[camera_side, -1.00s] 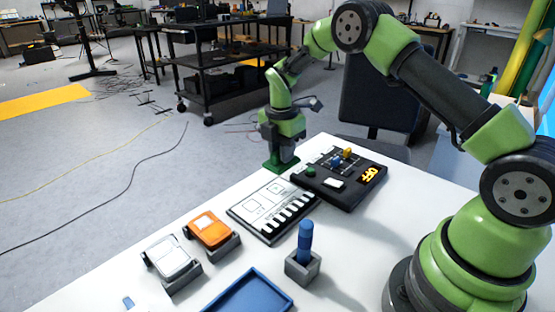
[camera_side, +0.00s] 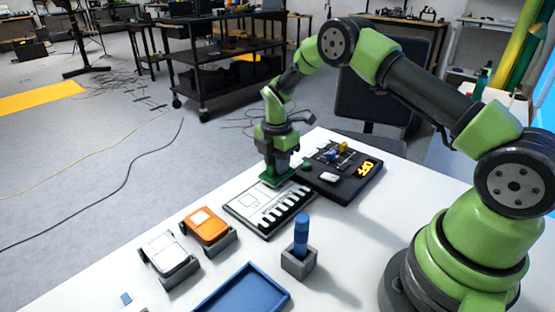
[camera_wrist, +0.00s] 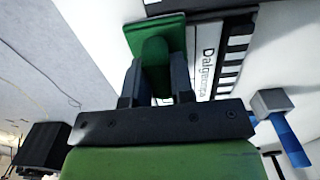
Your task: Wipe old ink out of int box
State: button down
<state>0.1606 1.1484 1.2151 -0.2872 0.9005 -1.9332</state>
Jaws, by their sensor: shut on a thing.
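My gripper (camera_side: 277,163) is shut on a green eraser (camera_side: 275,180) with a flat pad; in the wrist view the fingers (camera_wrist: 158,88) grip the eraser's handle (camera_wrist: 155,52). The pad is at the far end of the black-and-white slate (camera_side: 235,208). It covers that end, including where a second drawn box showed earlier. One drawn box (camera_side: 249,201) stays visible on the nearer part. I cannot tell whether the pad presses on the surface. In the wrist view the slate (camera_wrist: 208,75) shows printed lettering beside its striped edge. Any ink under the pad is hidden.
A black panel (camera_side: 345,188) with a lit OFF sign lies right of the slate, close to the eraser. A blue marker (camera_side: 301,232) stands in a grey holder (camera_side: 299,262). Orange (camera_side: 207,225) and white (camera_side: 168,254) blocks and a blue tray (camera_side: 243,290) are nearer.

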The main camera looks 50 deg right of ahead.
aim_at(267, 180)
jog(key=shift+f, duration=0.15)
jog(key=shift+a, duration=2)
jog(key=shift+d, duration=2)
jog(key=shift+a+r, duration=0.1)
jog(key=shift+r, duration=3.4)
jog(key=c, duration=1.8)
grip_release()
grip_shut()
jog(key=shift+f, duration=0.95)
